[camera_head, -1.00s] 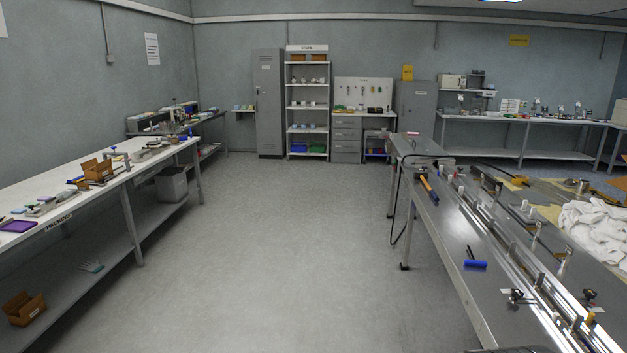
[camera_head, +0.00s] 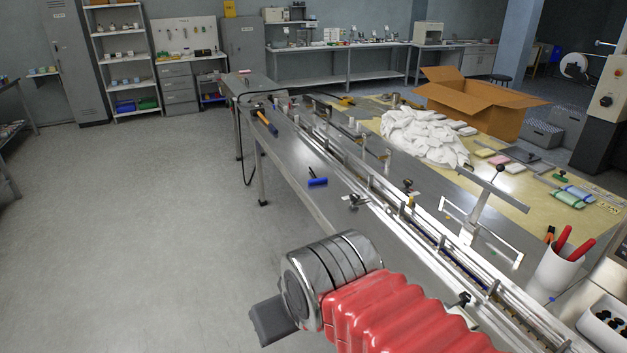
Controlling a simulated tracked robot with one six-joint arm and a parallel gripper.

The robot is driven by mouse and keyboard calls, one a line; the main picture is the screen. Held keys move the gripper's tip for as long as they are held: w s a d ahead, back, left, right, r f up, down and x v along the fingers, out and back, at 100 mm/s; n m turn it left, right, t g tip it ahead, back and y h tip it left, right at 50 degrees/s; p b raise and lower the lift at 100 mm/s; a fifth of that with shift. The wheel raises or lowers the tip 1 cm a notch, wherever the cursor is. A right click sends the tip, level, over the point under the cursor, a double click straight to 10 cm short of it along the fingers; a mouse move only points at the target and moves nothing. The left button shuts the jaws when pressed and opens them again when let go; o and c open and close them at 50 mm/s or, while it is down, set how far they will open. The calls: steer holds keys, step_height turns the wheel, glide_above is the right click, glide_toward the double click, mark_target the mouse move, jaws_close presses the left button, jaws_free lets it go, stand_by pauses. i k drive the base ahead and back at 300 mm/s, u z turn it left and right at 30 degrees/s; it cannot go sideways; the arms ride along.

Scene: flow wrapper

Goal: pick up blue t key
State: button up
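The blue T key (camera_head: 317,182) lies on the grey metal bench top, near its left edge. It has a blue crossbar handle and a short dark shaft pointing away. My arm enters at the bottom, with a red ribbed sleeve and a grey ringed metal wrist. A dark grey block at its left end looks like part of my gripper (camera_head: 268,322). No separate fingers can be made out. It is in front of the bench in the picture, below and left of the key, and apart from it.
An orange-handled hammer (camera_head: 266,122) lies farther back on the bench. A small black-knobbed clamp (camera_head: 354,201) stands right of the key, beside the long metal rails (camera_head: 400,212). White cloths (camera_head: 425,137) and a cardboard box (camera_head: 470,105) are beyond. The floor left is clear.

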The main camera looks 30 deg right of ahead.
mark_target(316, 180)
steer(key=u, duration=0.35)
steer(key=i, duration=1.3)
steer(key=z, duration=0.2)
steer(key=i, duration=0.6)
steer(key=z, duration=0.75)
steer(key=i, duration=0.4)
steer(key=z, duration=0.2)
